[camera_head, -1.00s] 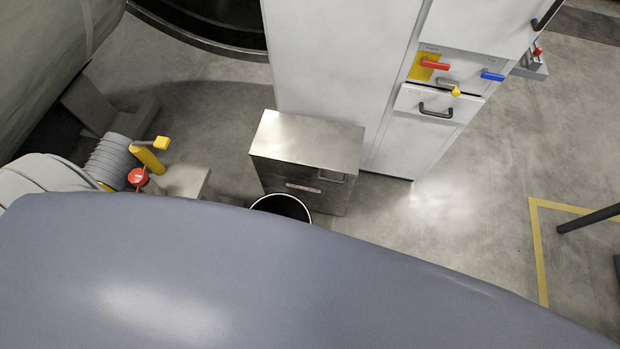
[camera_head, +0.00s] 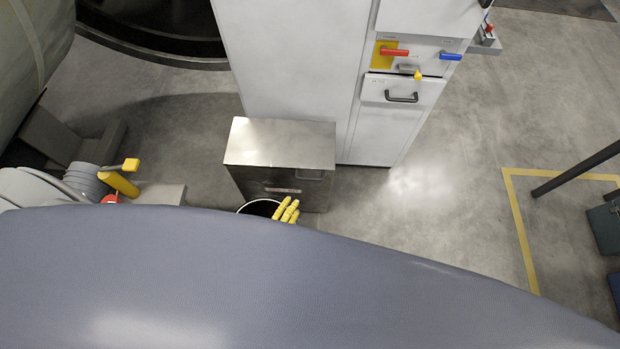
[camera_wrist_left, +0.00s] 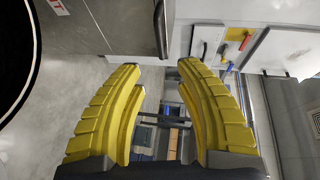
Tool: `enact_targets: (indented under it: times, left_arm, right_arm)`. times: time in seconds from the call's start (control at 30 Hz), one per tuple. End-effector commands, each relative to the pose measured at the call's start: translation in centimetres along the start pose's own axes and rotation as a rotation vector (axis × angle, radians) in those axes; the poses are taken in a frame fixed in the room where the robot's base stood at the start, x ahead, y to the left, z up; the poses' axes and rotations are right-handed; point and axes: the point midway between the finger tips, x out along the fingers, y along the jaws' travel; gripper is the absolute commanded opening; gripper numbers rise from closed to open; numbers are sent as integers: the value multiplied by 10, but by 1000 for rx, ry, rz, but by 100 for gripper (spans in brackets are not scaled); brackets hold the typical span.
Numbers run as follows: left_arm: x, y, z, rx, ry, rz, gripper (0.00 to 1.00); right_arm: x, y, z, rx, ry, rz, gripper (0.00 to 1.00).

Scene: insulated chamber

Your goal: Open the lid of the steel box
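The steel box (camera_head: 281,143) stands on the floor against a white cabinet, in the upper middle of the head view. Its shiny flat lid is closed, and its front face carries a small label. My left gripper (camera_head: 289,211) shows as yellow fingers just in front of the box, partly hidden by my large blue-grey body. In the left wrist view, the fingers (camera_wrist_left: 157,66) are spread apart with nothing between them. The box front (camera_wrist_left: 110,25) fills the upper left there, beyond the fingertips. I cannot tell whether they touch it. My right gripper is not in view.
A dark round bin (camera_head: 258,207) stands directly before the box, near the left fingers. The white cabinet (camera_head: 290,60) behind has red, blue and yellow handles. A yellow lever (camera_head: 120,184) stands at left. Open floor (camera_head: 450,200) lies to the right.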

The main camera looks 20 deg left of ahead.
Motion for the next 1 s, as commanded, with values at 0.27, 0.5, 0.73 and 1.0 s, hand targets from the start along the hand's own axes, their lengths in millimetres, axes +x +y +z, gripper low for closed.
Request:
enact_targets:
  times: [0.27, 0.5, 0.73, 1.0]
  left_arm:
    - [53, -1, 0, 1, 1, -1, 34]
    - [93, 0, 0, 0, 0, 1, 34]
    - [120, 0, 0, 0, 0, 1, 34]
    - [136, 1, 0, 0, 0, 2, 34]
  right_arm:
    - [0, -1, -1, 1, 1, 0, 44]
    - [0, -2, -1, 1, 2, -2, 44]
    - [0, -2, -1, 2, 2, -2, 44]
    - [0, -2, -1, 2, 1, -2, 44]
